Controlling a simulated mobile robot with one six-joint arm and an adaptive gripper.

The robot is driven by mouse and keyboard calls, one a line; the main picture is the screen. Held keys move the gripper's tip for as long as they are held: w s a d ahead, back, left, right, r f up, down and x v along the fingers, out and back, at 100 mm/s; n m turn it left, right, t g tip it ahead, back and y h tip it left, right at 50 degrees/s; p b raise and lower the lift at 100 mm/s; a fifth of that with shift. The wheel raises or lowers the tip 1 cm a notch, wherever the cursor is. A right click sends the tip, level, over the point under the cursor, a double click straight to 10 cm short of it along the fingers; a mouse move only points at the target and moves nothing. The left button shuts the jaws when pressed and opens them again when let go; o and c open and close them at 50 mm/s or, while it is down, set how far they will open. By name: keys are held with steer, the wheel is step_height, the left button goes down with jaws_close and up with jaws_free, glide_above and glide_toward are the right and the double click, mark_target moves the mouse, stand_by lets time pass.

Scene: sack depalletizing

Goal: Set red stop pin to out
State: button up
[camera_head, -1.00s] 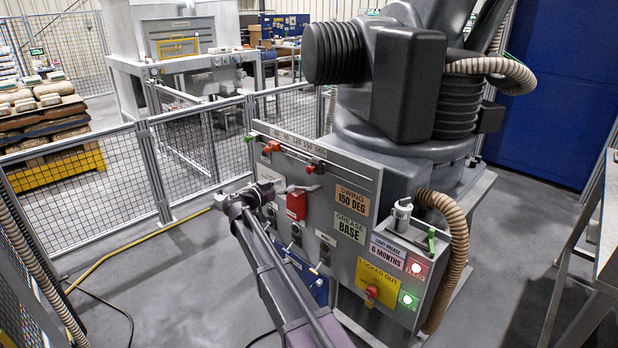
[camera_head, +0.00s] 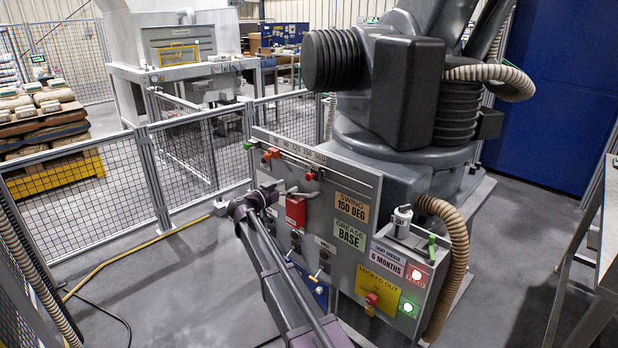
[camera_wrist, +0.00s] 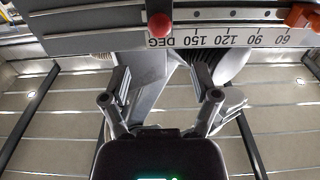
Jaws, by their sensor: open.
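The red stop pin shows as a round red knob (camera_wrist: 159,24) at the top of the wrist view, by the "DEG" end of the scale. In the head view, a small red knob (camera_head: 310,176) below the scale appears to be the same pin. How far it stands out cannot be told. My gripper (camera_wrist: 160,80) is open and empty, its two fingers apart, with the knob beyond the gap and not touched. In the head view my gripper (camera_head: 268,192) is left of the knob, in front of the panel; its fingers are hard to make out.
The degree scale (camera_wrist: 230,40) appears upside down in the wrist view, with an orange block (camera_wrist: 301,15) at its right. The panel (camera_head: 330,237) also carries a red box (camera_head: 296,210), switches and lit lamps. A mesh fence (camera_head: 90,195) stands to the left.

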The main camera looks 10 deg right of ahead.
mark_target(307, 177)
steer(key=x, duration=1)
steer(key=shift+w+d, duration=0.15)
steer(key=shift+d, duration=0.05)
